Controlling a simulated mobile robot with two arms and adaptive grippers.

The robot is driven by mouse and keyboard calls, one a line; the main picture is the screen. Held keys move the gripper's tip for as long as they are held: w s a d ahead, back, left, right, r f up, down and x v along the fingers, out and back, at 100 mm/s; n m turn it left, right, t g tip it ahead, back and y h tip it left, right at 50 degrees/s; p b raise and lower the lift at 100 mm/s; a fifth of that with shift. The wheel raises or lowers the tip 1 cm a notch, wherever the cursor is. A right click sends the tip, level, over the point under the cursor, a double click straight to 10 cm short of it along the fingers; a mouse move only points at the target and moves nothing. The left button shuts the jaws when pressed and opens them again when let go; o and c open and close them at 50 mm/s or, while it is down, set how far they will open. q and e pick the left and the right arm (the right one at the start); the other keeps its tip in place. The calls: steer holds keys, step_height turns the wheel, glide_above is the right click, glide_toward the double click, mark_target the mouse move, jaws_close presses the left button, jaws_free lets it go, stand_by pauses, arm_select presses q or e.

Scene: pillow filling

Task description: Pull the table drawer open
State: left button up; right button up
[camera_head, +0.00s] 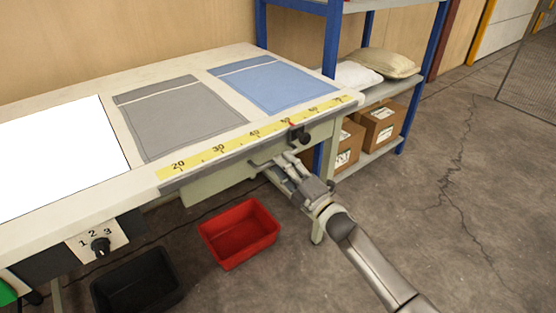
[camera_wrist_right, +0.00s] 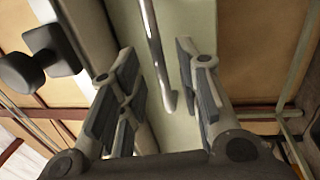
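The table drawer (camera_head: 212,185) is a pale front under the table's near edge; I cannot tell whether it is fully closed. Its metal handle (camera_head: 262,163) is partly hidden by my right gripper (camera_head: 284,164). In the right wrist view, the handle (camera_wrist_right: 157,55) is a thin curved bar in front of the pale drawer front (camera_wrist_right: 198,22). My right gripper is open there, its fingers on either side of the bar, with gaps visible. My left gripper is not in view.
A black knob (camera_head: 304,138) sits on the table edge right of the handle. A red bin (camera_head: 240,232) and a black bin (camera_head: 135,282) stand on the floor below. A blue-framed shelf (camera_head: 330,60) with boxes is close on the right.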

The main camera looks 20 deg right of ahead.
steer(key=shift+x, duration=1.65)
steer(key=shift+c, duration=0.4)
jaws_close()
